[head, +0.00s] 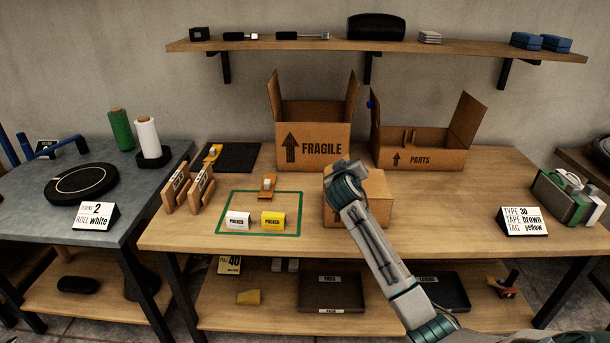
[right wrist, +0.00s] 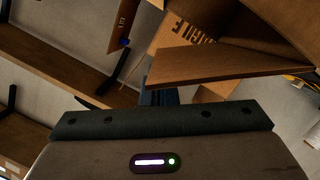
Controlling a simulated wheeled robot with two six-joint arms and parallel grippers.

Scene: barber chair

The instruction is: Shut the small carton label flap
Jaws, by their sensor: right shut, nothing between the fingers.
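The small closed-looking brown carton (head: 370,212) stands at the middle front of the wooden bench, partly covered by my right arm. My right gripper (head: 340,168) is at the carton's top back edge, and its fingertips are hidden in the head view. In the right wrist view, the gripper's dark fingers (right wrist: 158,96) are together and empty. A brown cardboard panel (right wrist: 215,64) lies just beyond them; I cannot tell for certain whether it is the label flap. Contact between gripper and flap cannot be made out. My left gripper is not in view.
Behind stand the open FRAGILE carton (head: 318,146) and open PARTS carton (head: 425,152), flaps up. Left are a green-framed area (head: 250,234) with white and yellow cards, and wooden holders (head: 187,189).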

